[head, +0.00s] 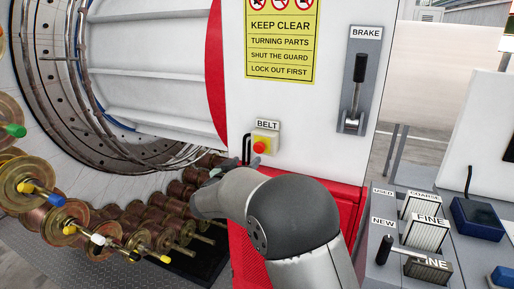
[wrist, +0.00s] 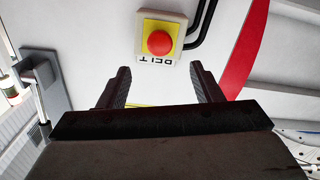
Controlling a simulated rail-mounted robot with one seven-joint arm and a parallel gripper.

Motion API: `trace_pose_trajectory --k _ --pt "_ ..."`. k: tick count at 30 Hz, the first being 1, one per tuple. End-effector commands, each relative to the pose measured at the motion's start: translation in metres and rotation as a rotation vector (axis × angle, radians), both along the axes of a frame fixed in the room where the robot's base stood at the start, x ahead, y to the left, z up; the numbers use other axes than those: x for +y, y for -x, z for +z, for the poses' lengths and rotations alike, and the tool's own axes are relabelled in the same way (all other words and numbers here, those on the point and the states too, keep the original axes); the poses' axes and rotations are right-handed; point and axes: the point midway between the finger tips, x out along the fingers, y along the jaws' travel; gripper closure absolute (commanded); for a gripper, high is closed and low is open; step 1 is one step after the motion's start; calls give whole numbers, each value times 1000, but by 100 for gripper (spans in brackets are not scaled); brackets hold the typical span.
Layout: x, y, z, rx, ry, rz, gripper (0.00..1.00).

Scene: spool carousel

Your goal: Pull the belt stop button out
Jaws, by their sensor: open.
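The belt stop button (head: 260,146) is a round red mushroom head on a yellow plate, in a pale box under a BELT label on the white panel. In the wrist view the red button (wrist: 159,42) appears upside down, beyond the fingertips and about midway between them. My gripper (wrist: 160,79) is open, with its two dark fingers apart and nothing between them. The fingers do not touch the button.
A brake lever (head: 356,95) stands to the right on the same panel. Black cables (wrist: 204,28) run beside the button box. Copper spools (head: 138,225) fill the lower left near the large drum. A red guard (head: 345,200) lies below the panel. A grey bench (head: 395,262) holds brush-like blocks at the right.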

Motion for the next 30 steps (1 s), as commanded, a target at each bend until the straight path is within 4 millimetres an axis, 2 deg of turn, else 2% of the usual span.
trace_pose_trajectory --k 6,12,18,26,27,30 --pt "-17 -46 2 0 0 -3 41" --pt "-26 -77 1 0 1 0 41" --pt "-31 -90 1 0 0 0 41" --pt "-31 -92 0 0 0 1 41" --pt "-31 -92 0 0 0 1 44" --pt "-31 -92 0 0 0 1 72"
